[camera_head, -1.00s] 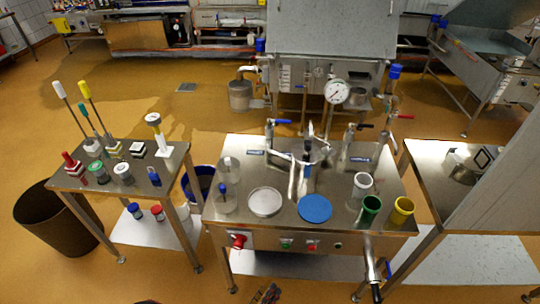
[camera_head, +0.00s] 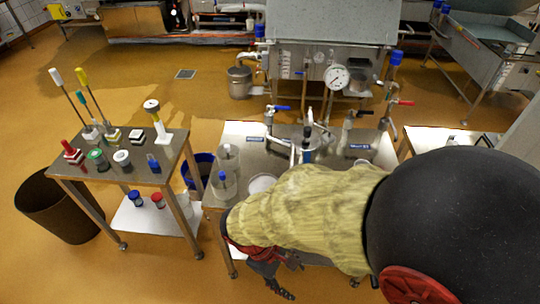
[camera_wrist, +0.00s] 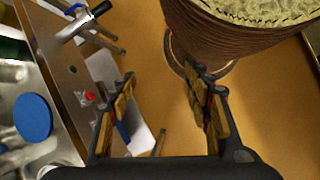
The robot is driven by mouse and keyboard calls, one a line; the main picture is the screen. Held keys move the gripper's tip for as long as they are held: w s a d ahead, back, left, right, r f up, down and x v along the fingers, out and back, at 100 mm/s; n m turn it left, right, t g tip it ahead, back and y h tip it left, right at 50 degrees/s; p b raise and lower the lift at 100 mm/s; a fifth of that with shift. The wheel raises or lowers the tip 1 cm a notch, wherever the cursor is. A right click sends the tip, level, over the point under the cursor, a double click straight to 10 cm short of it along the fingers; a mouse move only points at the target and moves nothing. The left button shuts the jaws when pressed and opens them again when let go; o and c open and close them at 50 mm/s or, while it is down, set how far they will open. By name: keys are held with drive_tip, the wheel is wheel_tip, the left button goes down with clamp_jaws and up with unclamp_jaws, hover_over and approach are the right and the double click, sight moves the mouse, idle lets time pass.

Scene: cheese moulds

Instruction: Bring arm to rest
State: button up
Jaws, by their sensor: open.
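My gripper (camera_wrist: 160,98) is open and empty in the wrist view, its two fingers well apart with floor and table edge behind them. In the head view my gripper (camera_head: 284,277) hangs at the front of the middle steel table (camera_head: 236,135), in front of its panel. My arm, in a pale yellow sleeve with a large black part, fills the lower right of the head view. It hides the right and front of that table. A blue disc (camera_wrist: 33,118) lies on the table in the wrist view.
A smaller steel table (camera_head: 122,172) with several moulds and tools stands left. A brown bin (camera_head: 58,208) and a blue bucket (camera_head: 203,172) stand beside it. Clear jars (camera_head: 226,180) stand on the middle table's left. Floor shows before the tables.

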drive_tip(key=d+r+m+t+y, duration=0.1)
drive_tip(key=d+r+m+t, duration=0.1)
drive_tip(key=d+r+m, duration=0.2)
drive_tip(key=w+d+r+m+t+y, duration=0.1)
drive_tip(key=d+r, duration=0.4)
drive_tip(key=r, duration=0.6)
drive_tip(key=d+r+m+t+y, duration=0.3)
drive_tip(key=d+r+m, duration=0.1)
drive_tip(key=r+m, duration=0.2)
drive_tip(key=shift+w+d+r+m+t, duration=0.2)
drive_tip(key=shift+w+r+m+t, duration=0.15)
drive_tip(key=shift+r, duration=0.5)
